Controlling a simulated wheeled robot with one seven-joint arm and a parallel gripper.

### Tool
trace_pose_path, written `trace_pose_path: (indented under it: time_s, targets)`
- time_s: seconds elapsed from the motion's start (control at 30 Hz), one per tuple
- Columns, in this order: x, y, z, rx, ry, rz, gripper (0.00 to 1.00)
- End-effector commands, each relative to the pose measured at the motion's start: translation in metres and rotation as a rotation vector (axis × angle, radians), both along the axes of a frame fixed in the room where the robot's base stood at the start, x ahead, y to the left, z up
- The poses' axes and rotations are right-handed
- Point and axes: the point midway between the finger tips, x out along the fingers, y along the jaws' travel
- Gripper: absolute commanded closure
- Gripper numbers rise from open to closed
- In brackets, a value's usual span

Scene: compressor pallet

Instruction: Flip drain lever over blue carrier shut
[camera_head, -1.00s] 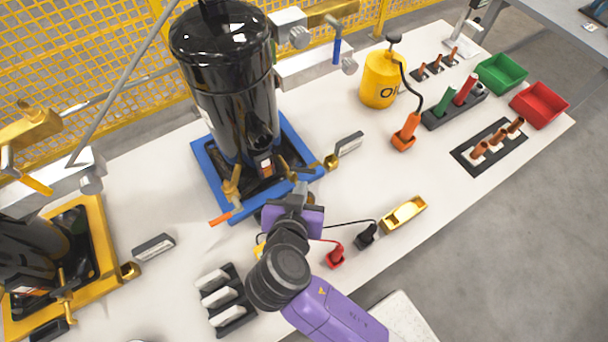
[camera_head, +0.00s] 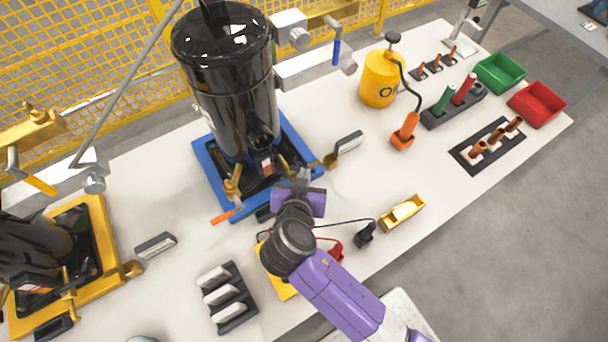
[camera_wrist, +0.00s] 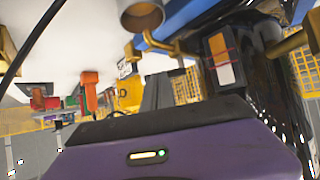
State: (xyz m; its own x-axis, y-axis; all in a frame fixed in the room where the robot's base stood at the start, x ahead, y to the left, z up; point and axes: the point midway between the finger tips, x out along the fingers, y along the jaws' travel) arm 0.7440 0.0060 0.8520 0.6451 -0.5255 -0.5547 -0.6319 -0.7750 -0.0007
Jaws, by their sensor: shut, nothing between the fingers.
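The blue carrier (camera_head: 212,189) stands on the white bench with the black compressor tank (camera_head: 232,110) in it. An orange lever (camera_head: 221,218) sticks out past the carrier's front left edge, below a brass fitting (camera_head: 232,188). My gripper (camera_head: 304,176) is shut and empty at the carrier's front right side, to the right of the lever and apart from it. In the wrist view, my gripper's dark fingers (camera_wrist: 158,92) are together, beside the blue carrier edge (camera_wrist: 152,42) and the tank (camera_wrist: 262,75). The lever is not clearly seen there.
A second tank stands in a yellow carrier (camera_head: 103,238) at left. A black holder with white blocks (camera_head: 230,300) lies in front. A yellow tool (camera_head: 402,213), oil can (camera_head: 379,78), green bin (camera_head: 501,73) and red bin (camera_head: 538,104) are at right. Cables run near my wrist.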

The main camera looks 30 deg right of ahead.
Motion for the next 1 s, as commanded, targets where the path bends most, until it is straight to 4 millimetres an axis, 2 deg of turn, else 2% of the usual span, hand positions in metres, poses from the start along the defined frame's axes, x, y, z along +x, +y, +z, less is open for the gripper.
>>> trace_pose_path:
  time_s: [0.47, 0.87, 1.0]
  targets:
    - [0.0, -0.005, 0.001, 0.0, 0.002, 0.099, 1.0]
    - [0.005, -0.018, 0.003, 0.001, 0.0, 0.366, 1.0]
    - [0.009, -0.022, 0.0, 0.0, 0.001, 0.36, 1.0]
